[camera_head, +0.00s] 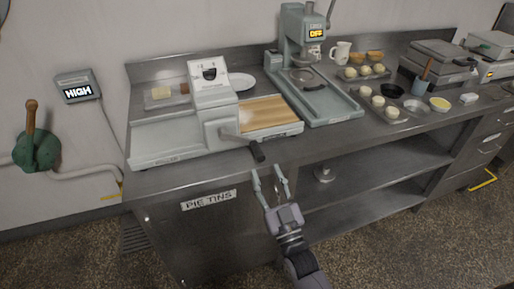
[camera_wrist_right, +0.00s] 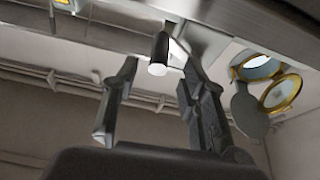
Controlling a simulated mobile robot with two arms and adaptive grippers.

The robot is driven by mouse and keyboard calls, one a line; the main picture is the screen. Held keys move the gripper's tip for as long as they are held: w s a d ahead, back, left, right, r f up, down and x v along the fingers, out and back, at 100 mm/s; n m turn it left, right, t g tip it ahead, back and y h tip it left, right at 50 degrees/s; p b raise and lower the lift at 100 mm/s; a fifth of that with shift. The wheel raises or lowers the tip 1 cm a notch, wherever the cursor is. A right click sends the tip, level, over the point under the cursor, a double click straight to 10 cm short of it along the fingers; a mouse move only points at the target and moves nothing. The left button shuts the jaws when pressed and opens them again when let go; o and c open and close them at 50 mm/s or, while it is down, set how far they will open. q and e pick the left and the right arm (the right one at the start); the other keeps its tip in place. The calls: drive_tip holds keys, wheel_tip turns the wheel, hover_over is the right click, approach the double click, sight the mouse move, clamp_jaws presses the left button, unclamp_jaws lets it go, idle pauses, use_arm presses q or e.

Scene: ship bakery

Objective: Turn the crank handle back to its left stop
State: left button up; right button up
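The crank handle's black grip (camera_head: 257,151) sticks out at the front of the white dough-sheeter machine (camera_head: 215,118), on the end of a grey crank arm (camera_head: 236,141) that slants down to the right. My right gripper (camera_head: 270,181) is open and empty, just below and in front of the grip, apart from it in the head view. In the right wrist view the grip (camera_wrist_right: 160,54) shows beyond and between the two open fingers (camera_wrist_right: 155,85). I cannot tell how near it is to them. My left gripper is not in view.
The steel counter's front edge (camera_head: 330,150) runs behind my right gripper, above a "PIE TINS" cabinet (camera_head: 208,200) and open shelves. A green press (camera_head: 303,50) stands right of the sheeter. A green valve (camera_head: 36,148) and a "HIGH" display (camera_head: 77,88) are on the left wall.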

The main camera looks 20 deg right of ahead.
sight(257, 151)
drive_tip(key=p+x, duration=0.1)
drive_tip(key=x, duration=0.7)
drive_tip(key=shift+c, duration=0.2)
clamp_jaws()
drive_tip(key=shift+f, duration=0.1)
idle(0.4)
